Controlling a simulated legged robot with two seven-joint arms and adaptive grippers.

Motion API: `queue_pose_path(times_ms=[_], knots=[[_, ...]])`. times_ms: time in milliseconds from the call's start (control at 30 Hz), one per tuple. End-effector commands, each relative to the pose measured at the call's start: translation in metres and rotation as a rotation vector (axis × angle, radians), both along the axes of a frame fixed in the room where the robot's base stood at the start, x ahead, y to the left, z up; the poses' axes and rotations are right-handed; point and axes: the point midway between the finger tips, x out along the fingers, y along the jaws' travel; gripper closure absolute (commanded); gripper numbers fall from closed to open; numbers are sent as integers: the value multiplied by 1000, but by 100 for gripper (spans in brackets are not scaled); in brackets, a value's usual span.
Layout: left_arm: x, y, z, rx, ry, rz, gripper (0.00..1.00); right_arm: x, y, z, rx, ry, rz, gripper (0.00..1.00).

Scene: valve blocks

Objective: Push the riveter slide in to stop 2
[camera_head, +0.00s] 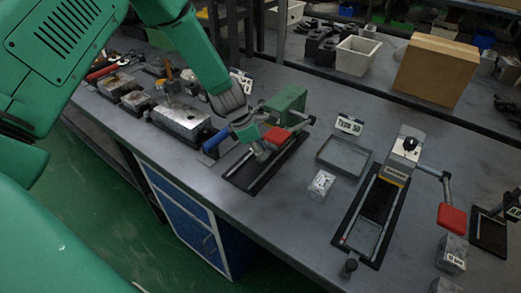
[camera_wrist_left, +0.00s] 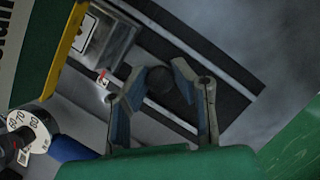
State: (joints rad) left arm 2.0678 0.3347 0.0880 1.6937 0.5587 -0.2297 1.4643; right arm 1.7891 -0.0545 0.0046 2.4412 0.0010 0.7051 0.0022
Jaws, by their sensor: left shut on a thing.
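The machine with a green body (camera_head: 286,104), which I take for the riveter, stands on the bench with a red lever end (camera_head: 277,136) and a blue handle (camera_head: 213,141). My left gripper (camera_head: 263,153) is low over its dark base (camera_head: 243,174). In the left wrist view the gripper (camera_wrist_left: 163,88) has its fingers around a dark round knob (camera_wrist_left: 160,86), beside the rail. A metal slide block (camera_wrist_left: 100,40) and a small red mark (camera_wrist_left: 103,77) on the rail show there. The stop numbers cannot be read. My right gripper is not in view.
A second machine (camera_head: 405,155) with a red lever (camera_head: 452,217) stands to the right. A grey tray (camera_head: 343,160) and a small block (camera_head: 321,183) lie between them. A numbered dial (camera_wrist_left: 27,128) shows in the wrist view. Metal boxes (camera_head: 180,122) stand to the left.

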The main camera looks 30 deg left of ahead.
Motion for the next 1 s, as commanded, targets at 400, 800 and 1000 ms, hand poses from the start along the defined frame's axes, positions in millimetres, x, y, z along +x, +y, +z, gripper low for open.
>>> queue_pose_path(times_ms=[400,800,1000], knots=[[5,2,5,4,-12,4,58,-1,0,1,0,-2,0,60],[-10,21,64,3,-16,4,58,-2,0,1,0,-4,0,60],[-18,33,97,3,-15,4,58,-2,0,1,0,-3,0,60]])
